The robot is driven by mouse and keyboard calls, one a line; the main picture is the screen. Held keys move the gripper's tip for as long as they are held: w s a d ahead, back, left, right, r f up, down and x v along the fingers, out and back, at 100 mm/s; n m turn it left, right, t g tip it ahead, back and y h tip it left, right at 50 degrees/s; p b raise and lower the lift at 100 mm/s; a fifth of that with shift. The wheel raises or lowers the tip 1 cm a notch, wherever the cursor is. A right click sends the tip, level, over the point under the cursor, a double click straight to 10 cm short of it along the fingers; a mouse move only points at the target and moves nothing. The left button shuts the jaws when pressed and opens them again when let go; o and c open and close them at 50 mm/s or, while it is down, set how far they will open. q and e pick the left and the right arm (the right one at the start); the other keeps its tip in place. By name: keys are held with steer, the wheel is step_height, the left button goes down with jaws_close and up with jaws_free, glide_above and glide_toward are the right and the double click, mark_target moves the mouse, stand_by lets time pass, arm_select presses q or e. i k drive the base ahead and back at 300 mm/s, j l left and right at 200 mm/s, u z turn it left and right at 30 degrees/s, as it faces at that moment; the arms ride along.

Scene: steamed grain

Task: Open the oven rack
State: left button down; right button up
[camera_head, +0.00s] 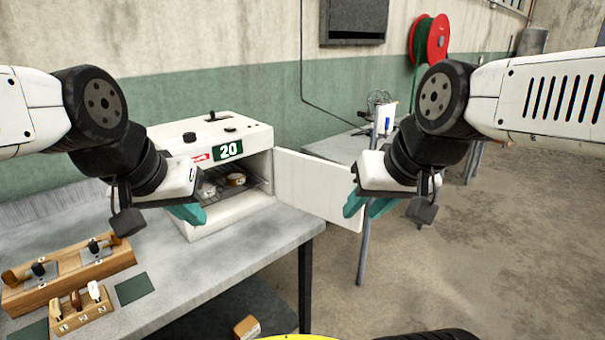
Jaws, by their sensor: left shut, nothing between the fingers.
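A wooden holder (62,282) and a numbered block (82,312) sit on the bench (210,277) at left, beside a dark green pad (134,289). Another table (340,150) stands behind the door. Floor at right is clear.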

mark_target(233, 191)
steer(key=l+u, duration=0.1)
steer(key=u, duration=0.35)
steer(key=i+l+u, duration=0.1)
steer(key=u, duration=0.35)
steer(key=l+u, duration=0.2)
steer(key=u, duration=0.25)
steer(key=l+u, duration=0.2)
steer(key=l, duration=0.25)
steer(key=l+u, duration=0.15)
steer(key=l, duration=0.3)
steer(key=k+l+u, duration=0.2)
steer(key=l, duration=0.25)
steer(key=l+u, duration=0.15)
steer(key=l, duration=0.3)
steer(key=k+l+u, duration=0.2)
steer(key=l, duration=0.2)
steer(key=k+l, duration=0.1)
steer(key=l, duration=0.25)
steer(key=k+l, duration=0.15)
steer(key=l, duration=0.25)
steer(key=k+l, duration=0.1)
steer(key=l, duration=0.25)
